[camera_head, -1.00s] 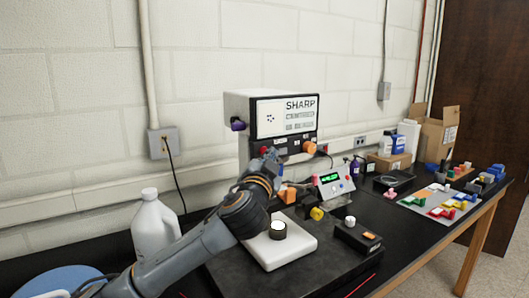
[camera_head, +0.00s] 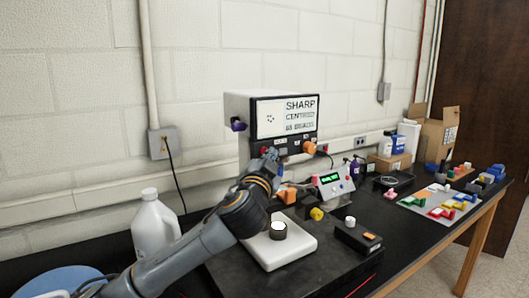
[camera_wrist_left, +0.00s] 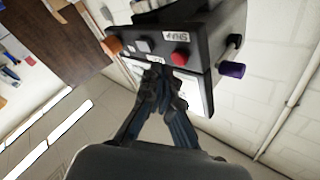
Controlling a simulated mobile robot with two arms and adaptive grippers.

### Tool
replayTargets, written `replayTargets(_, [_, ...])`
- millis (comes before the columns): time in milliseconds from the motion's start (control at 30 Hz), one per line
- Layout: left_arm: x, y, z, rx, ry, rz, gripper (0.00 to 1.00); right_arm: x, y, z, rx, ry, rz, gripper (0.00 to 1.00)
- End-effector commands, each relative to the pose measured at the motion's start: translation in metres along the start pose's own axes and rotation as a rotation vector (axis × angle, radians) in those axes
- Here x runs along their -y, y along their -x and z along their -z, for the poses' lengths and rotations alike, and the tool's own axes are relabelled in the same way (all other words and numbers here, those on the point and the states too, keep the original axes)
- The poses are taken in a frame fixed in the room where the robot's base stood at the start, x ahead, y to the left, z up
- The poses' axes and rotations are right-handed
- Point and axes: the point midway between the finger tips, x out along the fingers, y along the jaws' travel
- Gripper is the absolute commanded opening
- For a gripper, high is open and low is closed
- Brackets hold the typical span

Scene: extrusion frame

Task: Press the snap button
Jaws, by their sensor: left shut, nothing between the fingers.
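The microscope-like box with a SHARP-reading screen (camera_head: 286,117) stands against the wall. One label (camera_wrist_left: 174,35) in the wrist view seems to read SNAP. My left gripper (camera_wrist_left: 158,72) is shut and empty, its fingertips at the strip's edge near the pale and red buttons. Whether they touch a button I cannot tell. In the head view my left gripper (camera_head: 271,155) partly hides the strip. My right gripper is not in view.
A white pad with a black-ringed button (camera_head: 278,230) lies under my left arm. A white jug (camera_head: 155,227) is left of my arm. Coloured blocks (camera_head: 440,208) and a cardboard box lie farther right.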

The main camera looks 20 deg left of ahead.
Motion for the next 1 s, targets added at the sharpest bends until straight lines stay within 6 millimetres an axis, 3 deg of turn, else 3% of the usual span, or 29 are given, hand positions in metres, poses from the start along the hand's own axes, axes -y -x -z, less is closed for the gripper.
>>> replayTargets(1000, [0.0043, -0.0058, -0.0040, 0.000, 0.000, 0.000, 0.00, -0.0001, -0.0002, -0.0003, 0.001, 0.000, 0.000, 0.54])
